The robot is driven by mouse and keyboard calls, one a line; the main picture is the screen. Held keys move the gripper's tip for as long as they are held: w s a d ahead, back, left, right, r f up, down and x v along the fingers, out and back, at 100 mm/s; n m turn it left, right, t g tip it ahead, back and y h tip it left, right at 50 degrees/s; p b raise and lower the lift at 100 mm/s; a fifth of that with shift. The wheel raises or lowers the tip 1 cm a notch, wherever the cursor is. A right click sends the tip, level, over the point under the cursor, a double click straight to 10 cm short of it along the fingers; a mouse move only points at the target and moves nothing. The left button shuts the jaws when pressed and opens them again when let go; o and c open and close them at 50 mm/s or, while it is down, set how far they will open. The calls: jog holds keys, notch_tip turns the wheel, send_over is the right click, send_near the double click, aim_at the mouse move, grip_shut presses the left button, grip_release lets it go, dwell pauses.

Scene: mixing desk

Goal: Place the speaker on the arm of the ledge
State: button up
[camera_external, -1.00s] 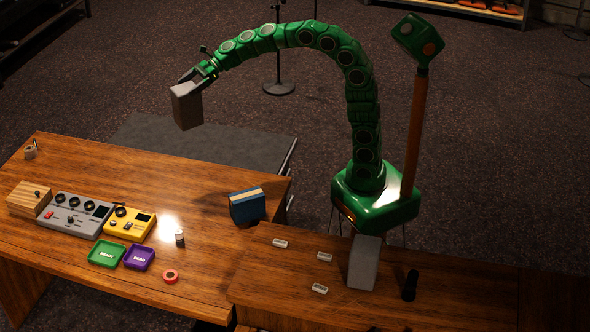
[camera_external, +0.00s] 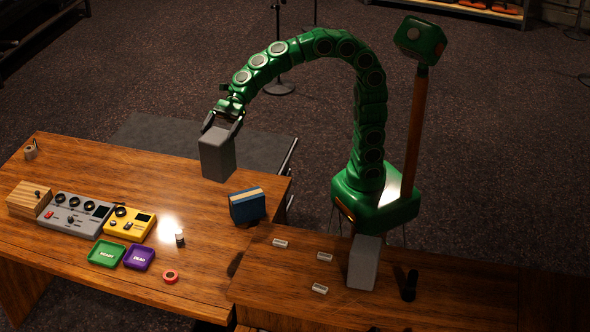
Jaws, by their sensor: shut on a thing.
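My gripper (camera_external: 222,123) is shut on the top of a grey box-shaped speaker (camera_external: 217,157). The speaker hangs upright below it, near the back right of the left desk section (camera_external: 205,260), behind the blue box. I cannot tell how high its base is above the wood. A second, similar grey block (camera_external: 363,263) stands upright on the right desk section (camera_external: 450,285), in front of my base. The two wooden sections meet in an angled, ledge-like shape; which part is the ledge's arm is not marked.
A blue box with a tan top band (camera_external: 247,206) stands near the speaker. Left are a grey mixer (camera_external: 75,215), yellow device (camera_external: 129,223), green tray (camera_external: 92,258), purple tray (camera_external: 132,263) and red tape roll (camera_external: 170,276).

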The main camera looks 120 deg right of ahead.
jog(key=s+a+n+g+y, duration=0.2)
jog(key=s+a, duration=0.3)
jog(key=a, duration=0.5)
jog(key=s+a+n+g+y, duration=0.1)
jog(key=s+a+n+g, duration=0.1)
jog(key=s+a, duration=0.5)
jog(key=s+a+n+g+y, duration=0.2)
jog(key=s+a+n, duration=0.1)
jog(key=a, duration=0.9)
jog(key=shift+m, duration=0.3)
jog(key=shift+w+d+f, duration=0.1)
jog(key=shift+f, duration=1.25)
jog(key=shift+d+f, duration=0.1)
jog(key=shift+f, duration=1.25)
jog(key=w+a+f, duration=0.3)
jog(key=w+f, duration=0.3)
jog(key=w+a+f, duration=0.3)
jog(key=w+f, duration=0.3)
jog(key=f, duration=0.1)
jog(key=shift+w+a, duration=0.15)
jog(key=shift+a, duration=0.25)
jog(key=shift+f, duration=0.1)
